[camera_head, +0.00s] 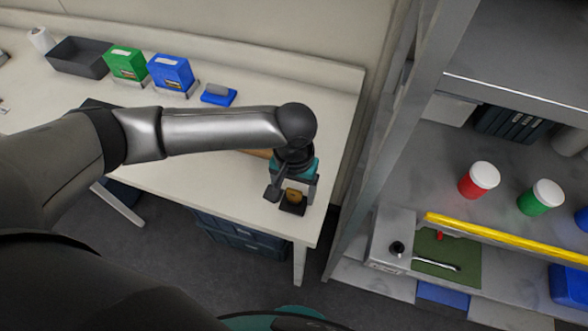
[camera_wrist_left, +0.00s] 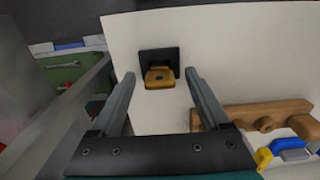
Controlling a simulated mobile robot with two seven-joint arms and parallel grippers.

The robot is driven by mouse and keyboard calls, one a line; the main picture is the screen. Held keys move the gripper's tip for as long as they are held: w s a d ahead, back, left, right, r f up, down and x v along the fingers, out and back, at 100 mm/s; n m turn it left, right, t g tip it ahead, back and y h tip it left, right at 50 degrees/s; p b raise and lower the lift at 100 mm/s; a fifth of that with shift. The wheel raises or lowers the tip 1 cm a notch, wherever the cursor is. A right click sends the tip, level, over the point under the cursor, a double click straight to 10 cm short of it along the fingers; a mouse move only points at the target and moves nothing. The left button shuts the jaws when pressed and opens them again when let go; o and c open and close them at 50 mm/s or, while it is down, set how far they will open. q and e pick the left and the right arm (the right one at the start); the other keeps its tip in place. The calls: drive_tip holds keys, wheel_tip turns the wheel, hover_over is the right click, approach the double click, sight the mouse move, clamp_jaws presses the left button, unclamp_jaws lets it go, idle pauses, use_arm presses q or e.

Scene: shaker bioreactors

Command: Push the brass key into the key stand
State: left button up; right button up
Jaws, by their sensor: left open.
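The brass key (camera_head: 294,195) is at the dark key stand (camera_head: 292,208) near the table's front right corner. In the left wrist view the key (camera_wrist_left: 159,78) shows its rounded, gold-brown head in front of the square black stand (camera_wrist_left: 158,56). How deep it sits in the stand is hidden. My left gripper (camera_wrist_left: 159,76) is open, with one finger on each side of the key in this view and gaps between. In the head view my left gripper (camera_head: 291,190) is above the corner, partly covering the key area. My right gripper is not in view.
A wooden holder (camera_wrist_left: 265,118) with blue and yellow pieces beside it lies near the gripper. Green (camera_head: 126,64) and blue (camera_head: 170,73) boxes and a dark tray (camera_head: 80,57) stand at the back. A metal shelf (camera_head: 400,130) rises right of the table.

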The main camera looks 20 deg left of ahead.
sight(294, 191)
use_arm(q)
wheel_tip(294, 191, up, 14)
drive_tip(key=p, duration=0.2)
idle(0.4)
drive_tip(key=s+d+f+m+t+h, duration=0.2)
drive_tip(key=s+d+f+m+h, duration=0.15)
drive_tip(key=d, duration=0.45)
drive_tip(key=s+a+f+n+y, duration=0.1)
drive_tip(key=s+a+f, duration=0.15)
drive_tip(key=a, duration=0.25)
drive_tip(key=s+a+f+t+y, duration=0.1)
drive_tip(key=s+a+f, duration=0.1)
drive_tip(key=s+a, duration=0.25)
drive_tip(key=s+a+f+n+y, duration=0.1)
drive_tip(key=s+a+f, duration=0.1)
drive_tip(key=a, duration=0.3)
wheel_tip(294, 191, down, 30)
drive_tip(key=s+b, duration=0.3)
drive_tip(key=b, duration=0.5)
drive_tip(key=s+a+f+g+b, duration=0.1)
drive_tip(key=s+f+b, duration=0.2)
drive_tip(key=s+f, duration=0.4)
drive_tip(key=s+a+f+g+b, duration=0.1)
drive_tip(key=s+f+b, duration=0.2)
drive_tip(key=s+f, duration=0.4)
wheel_tip(294, 191, down, 5)
drive_tip(key=shift+s+a, duration=0.25)
drive_tip(key=shift+a, duration=0.05)
